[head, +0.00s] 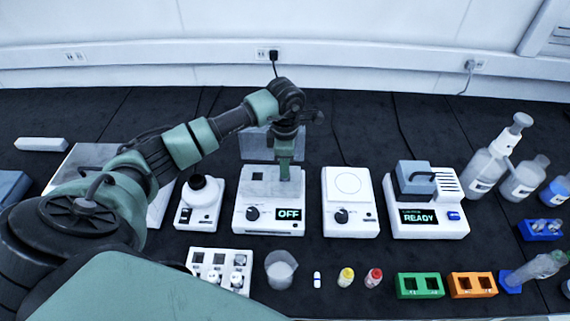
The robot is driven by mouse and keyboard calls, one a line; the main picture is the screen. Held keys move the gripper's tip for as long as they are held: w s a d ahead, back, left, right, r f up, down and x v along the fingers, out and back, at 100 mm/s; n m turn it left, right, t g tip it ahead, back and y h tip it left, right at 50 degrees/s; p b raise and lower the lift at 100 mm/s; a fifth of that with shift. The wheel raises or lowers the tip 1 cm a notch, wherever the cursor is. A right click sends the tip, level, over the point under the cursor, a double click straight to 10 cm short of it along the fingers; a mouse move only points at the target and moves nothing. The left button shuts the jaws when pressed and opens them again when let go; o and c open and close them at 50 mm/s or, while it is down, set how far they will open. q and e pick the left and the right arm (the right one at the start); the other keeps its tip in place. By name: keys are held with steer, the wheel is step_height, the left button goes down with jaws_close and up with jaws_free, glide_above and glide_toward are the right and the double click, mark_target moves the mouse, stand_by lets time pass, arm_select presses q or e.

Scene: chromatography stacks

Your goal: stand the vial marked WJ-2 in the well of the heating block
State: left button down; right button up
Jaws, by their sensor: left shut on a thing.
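My left gripper (284,172) points down over the top plate of a white unit (245,224) with a dial and a display reading OFF, which looks to be the heating block. A small dark square (258,176), perhaps a well, shows left of the fingers. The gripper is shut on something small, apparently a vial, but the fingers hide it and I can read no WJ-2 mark. Whether it is in a well or above the plate I cannot tell. My right gripper is out of view.
A yellow-capped vial (346,278), a red-capped vial (373,278) and a small blue-and-white item (317,280) stand in front, beside a beaker (281,271). A white round-plate unit (350,219) and a READY unit (456,228) stand right. Green (420,286) and orange (472,285) racks are front right.

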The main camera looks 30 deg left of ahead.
arm_select(q)
steer(key=shift+f, duration=0.15)
steer(key=shift+f+b, duration=0.65)
steer(key=shift+b, duration=0.05)
steer(key=c, duration=1.1)
jaws_free()
steer(key=shift+c, duration=0.2)
steer(key=o, duration=0.4)
